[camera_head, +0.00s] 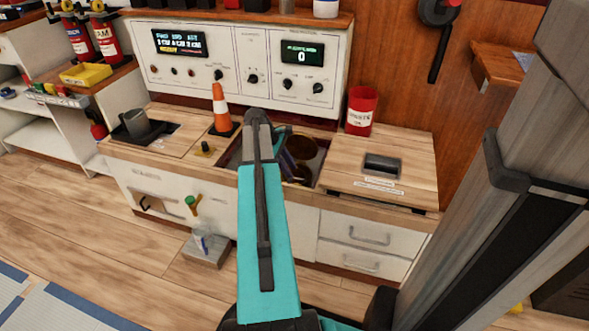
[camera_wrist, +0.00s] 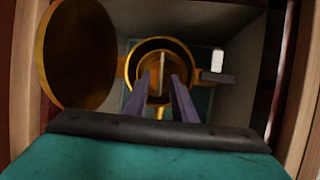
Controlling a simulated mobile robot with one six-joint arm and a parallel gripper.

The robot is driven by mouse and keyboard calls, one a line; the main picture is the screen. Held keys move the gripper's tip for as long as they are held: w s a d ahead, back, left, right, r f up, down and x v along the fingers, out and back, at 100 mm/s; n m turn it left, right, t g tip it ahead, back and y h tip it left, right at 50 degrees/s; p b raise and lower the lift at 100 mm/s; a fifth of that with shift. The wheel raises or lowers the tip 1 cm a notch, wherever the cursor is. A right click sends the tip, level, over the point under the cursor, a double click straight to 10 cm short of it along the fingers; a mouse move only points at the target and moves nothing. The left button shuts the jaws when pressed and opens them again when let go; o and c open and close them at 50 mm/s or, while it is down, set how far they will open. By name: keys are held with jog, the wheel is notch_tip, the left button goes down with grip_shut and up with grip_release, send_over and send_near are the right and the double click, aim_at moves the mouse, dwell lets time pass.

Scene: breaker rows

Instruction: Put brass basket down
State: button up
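In the wrist view, a round brass vessel (camera_wrist: 182,47) sits in a recessed well, with a thin upright brass strip (camera_wrist: 161,68) at its middle. I cannot tell the basket apart from any outer pot around it. A large brass disc like an open lid (camera_wrist: 75,55) stands at its left. My gripper (camera_wrist: 160,82) reaches over the vessel with its two purple-grey fingers apart, one on each side of the strip, and a gap shows between them. In the head view, my gripper (camera_head: 288,165) is down in the counter well, mostly hidden behind my teal arm.
The well's wooden rim (camera_head: 327,150) is close around my gripper. An orange cone (camera_head: 221,108) stands behind left, a red canister (camera_head: 361,110) behind right. A dark-handled panel (camera_head: 382,166) lies on the right counter.

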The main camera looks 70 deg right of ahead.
jog(key=p+v, duration=0.2)
jog(key=v, duration=0.4)
dwell(0.5)
